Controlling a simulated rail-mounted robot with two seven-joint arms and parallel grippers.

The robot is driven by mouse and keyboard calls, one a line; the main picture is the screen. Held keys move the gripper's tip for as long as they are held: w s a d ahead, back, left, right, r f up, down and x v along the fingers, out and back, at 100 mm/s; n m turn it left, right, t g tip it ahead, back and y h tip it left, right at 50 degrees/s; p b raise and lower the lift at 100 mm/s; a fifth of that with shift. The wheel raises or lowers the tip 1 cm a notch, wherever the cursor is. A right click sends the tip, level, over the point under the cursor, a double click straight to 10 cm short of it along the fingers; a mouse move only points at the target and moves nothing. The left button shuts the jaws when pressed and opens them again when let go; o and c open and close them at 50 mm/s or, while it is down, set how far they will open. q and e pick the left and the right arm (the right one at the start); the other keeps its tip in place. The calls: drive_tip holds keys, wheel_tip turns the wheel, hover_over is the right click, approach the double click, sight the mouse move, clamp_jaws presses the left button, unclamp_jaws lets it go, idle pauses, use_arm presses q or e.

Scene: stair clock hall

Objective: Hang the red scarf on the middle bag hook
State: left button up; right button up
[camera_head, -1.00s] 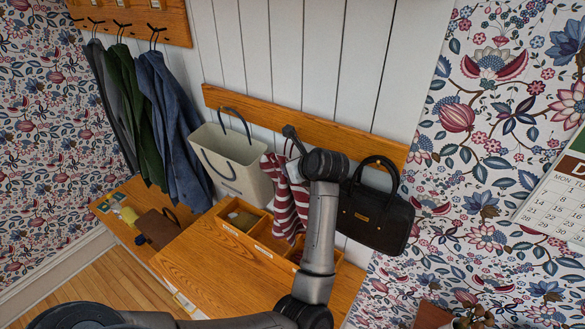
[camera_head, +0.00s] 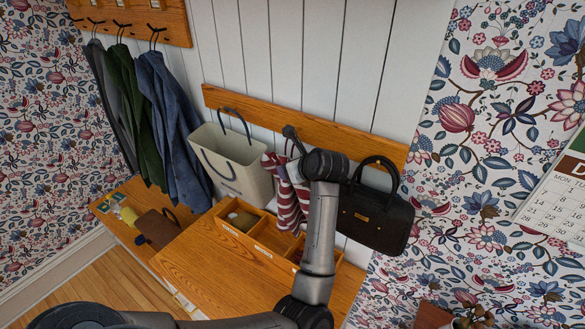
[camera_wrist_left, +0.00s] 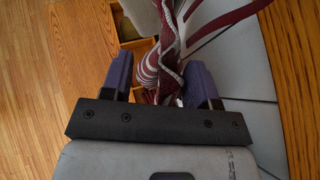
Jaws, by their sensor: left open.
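The red-and-white striped scarf (camera_head: 288,195) hangs below the wooden hook rail (camera_head: 240,105), between the cream bag and the black bag. A dark hook (camera_head: 291,132) is just above it, and thin dark loops show near the scarf's top. I cannot tell exactly how the scarf sits on the hook. In the left wrist view the scarf (camera_wrist_left: 170,60) passes between the spread purple fingers of my left gripper (camera_wrist_left: 160,75), which is open around it. In the head view my wrist hides those fingers and part of the scarf. My right gripper is not in view.
The cream bag (camera_head: 238,165) hangs left of the scarf and the black handbag (camera_head: 375,215) right, close to my wrist. Below is a wooden bench (camera_head: 215,265) with an open compartment tray (camera_head: 232,230). Coats (camera_head: 170,110) hang at the left.

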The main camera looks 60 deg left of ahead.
use_arm(q)
drive_tip(key=b+v, duration=0.2)
drive_tip(key=v, duration=1.1)
drive_tip(key=shift+d+r, duration=0.25)
drive_tip(key=shift+d, duration=0.1)
